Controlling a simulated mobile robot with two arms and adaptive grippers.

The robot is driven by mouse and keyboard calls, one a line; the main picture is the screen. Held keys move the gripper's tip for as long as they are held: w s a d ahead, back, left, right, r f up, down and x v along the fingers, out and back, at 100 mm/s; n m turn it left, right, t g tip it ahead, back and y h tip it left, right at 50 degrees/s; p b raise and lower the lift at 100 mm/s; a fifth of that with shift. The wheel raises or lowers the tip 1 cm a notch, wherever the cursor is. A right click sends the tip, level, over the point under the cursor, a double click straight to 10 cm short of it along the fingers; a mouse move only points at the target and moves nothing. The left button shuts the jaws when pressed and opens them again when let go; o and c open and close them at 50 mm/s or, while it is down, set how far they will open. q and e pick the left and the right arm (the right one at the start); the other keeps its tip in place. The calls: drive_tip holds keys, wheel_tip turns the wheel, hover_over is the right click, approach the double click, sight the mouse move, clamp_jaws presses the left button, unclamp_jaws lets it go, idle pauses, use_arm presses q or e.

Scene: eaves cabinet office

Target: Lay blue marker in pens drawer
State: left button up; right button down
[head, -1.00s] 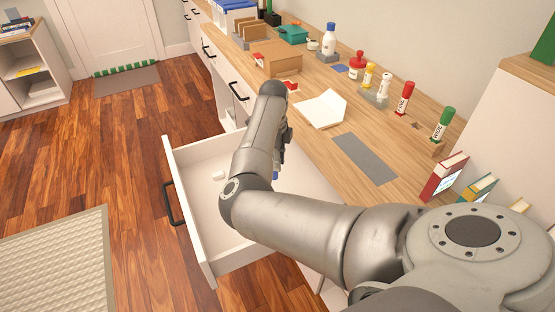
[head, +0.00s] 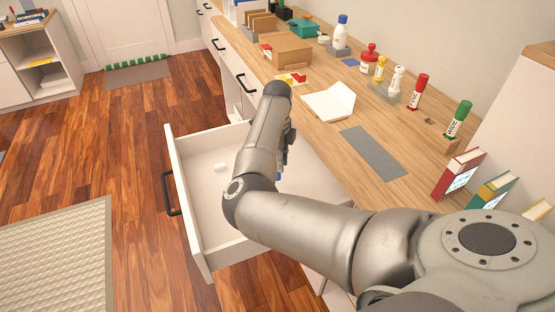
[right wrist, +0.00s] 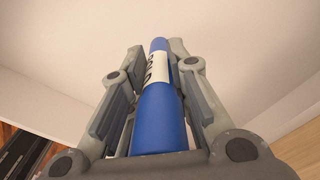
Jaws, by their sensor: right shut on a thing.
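The blue marker (right wrist: 158,115) has a white label band and lies between the fingers of my right gripper (right wrist: 160,85), which is shut on it. In the head view my right gripper (head: 286,150) is mostly hidden behind my own arm, over the open drawer; a small blue bit (head: 278,177) shows below it. The white drawer (head: 215,215) is pulled out from under the desk, with a dark handle on its front. My arm hides the drawer's right part. My left gripper is out of view.
The wooden desk (head: 330,110) holds a cardboard box (head: 287,51), an open white notebook (head: 328,101), a grey mat (head: 374,152), a red marker (head: 418,92), a green marker (head: 458,119) and upright books (head: 458,172). Open floor (head: 130,150) lies left of the drawer.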

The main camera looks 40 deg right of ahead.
drive_tip(key=shift+f, duration=0.45)
drive_tip(key=c, duration=1.3)
unclamp_jaws()
drive_tip(key=shift+c, duration=0.2)
wheel_tip(320, 180, up, 13)
drive_tip(key=shift+r, duration=0.15)
